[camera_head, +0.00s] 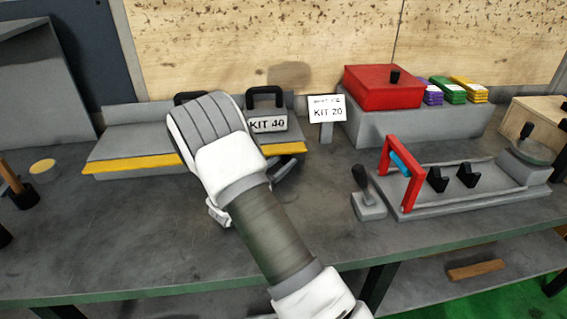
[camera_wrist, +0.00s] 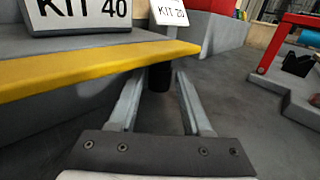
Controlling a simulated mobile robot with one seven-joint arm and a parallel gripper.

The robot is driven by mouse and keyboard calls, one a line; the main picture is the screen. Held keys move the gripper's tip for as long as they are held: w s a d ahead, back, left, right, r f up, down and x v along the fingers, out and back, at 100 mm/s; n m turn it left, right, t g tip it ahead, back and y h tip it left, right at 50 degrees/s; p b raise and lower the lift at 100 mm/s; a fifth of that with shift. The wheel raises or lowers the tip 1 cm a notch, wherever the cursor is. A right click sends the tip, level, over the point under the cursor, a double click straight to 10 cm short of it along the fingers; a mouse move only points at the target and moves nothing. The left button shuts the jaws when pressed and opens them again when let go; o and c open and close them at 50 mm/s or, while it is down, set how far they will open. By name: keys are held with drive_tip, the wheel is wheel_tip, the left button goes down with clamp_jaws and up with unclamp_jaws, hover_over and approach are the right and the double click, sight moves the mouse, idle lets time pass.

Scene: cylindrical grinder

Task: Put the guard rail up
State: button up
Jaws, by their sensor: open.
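A red upright frame (camera_head: 393,172) stands at the left end of the grey grinder bed (camera_head: 470,200), beside a blue cylinder (camera_head: 405,162). Part of the red frame shows at the right of the wrist view (camera_wrist: 278,45). A yellow bar (camera_head: 130,164) runs along the front of a grey shelf; I cannot tell which is the guard rail. In the wrist view the yellow bar (camera_wrist: 90,75) crosses left of and above my gripper (camera_wrist: 160,80). My gripper is open. A dark cylindrical thing (camera_wrist: 160,77) shows between its fingertips; contact cannot be told. My arm hides the shelf's middle.
A KIT 40 block (camera_head: 267,122) with a handle sits on the shelf. A KIT 20 sign (camera_head: 327,109) and a red box (camera_head: 382,87) stand behind. A dark-handled lever (camera_head: 364,190) stands left of the grinder.

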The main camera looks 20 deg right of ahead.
drive_tip(key=shift+w+d, duration=0.2)
drive_tip(key=shift+d, duration=0.1)
clamp_jaws()
drive_tip(key=shift+r, duration=0.1)
